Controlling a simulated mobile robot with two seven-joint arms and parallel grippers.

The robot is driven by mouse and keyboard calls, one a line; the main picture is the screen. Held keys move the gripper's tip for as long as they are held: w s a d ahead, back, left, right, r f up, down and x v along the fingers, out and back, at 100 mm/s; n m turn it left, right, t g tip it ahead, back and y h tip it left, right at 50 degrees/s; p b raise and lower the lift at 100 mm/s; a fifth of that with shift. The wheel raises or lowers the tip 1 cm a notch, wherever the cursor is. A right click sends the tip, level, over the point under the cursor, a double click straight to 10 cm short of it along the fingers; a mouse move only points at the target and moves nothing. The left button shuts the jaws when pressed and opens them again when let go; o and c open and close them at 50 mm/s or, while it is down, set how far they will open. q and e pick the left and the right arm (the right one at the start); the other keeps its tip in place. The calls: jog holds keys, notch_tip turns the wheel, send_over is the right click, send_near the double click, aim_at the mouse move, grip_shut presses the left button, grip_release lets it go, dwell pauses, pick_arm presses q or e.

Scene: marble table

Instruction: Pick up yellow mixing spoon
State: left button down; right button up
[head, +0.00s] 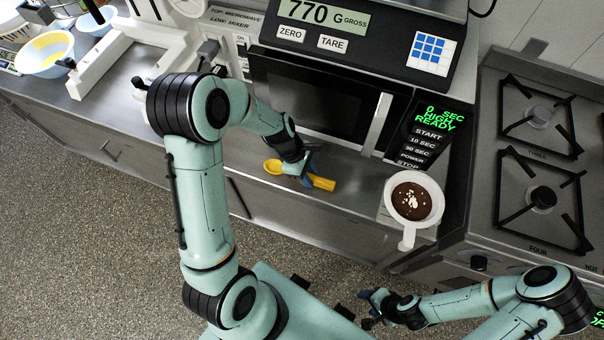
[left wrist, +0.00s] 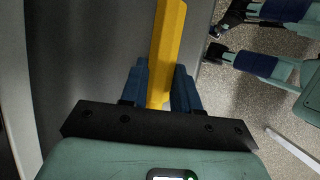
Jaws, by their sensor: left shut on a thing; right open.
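The yellow mixing spoon (head: 322,183) lies along the metal counter in front of the microwave, its round bowl to the left and its thick handle to the right. My left gripper (head: 305,172) is over the spoon, shut on its handle. In the left wrist view the yellow spoon (left wrist: 167,45) runs between the blue fingers of my left gripper (left wrist: 160,85). I cannot tell whether the spoon touches the counter. My right gripper (head: 372,308) is open and empty, out over the floor at the bottom.
A microwave (head: 320,95) with a scale (head: 365,40) on top stands behind the spoon. A white pan with brown contents (head: 412,200) sits to the right, by the stove (head: 540,170). A bowl (head: 45,53) stands far left.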

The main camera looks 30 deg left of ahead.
pick_arm(q)
jog(key=shift+r, duration=0.15)
notch_tip(320, 180, up, 20)
jog(key=p, duration=0.3)
pick_arm(e)
jog(key=w+r, duration=0.4)
jog(key=shift+w, duration=0.2)
jog(key=shift+r, duration=0.1)
pick_arm(q)
jog(key=c, duration=1.6)
grip_release()
grip_shut()
jog(key=shift+f, duration=0.2)
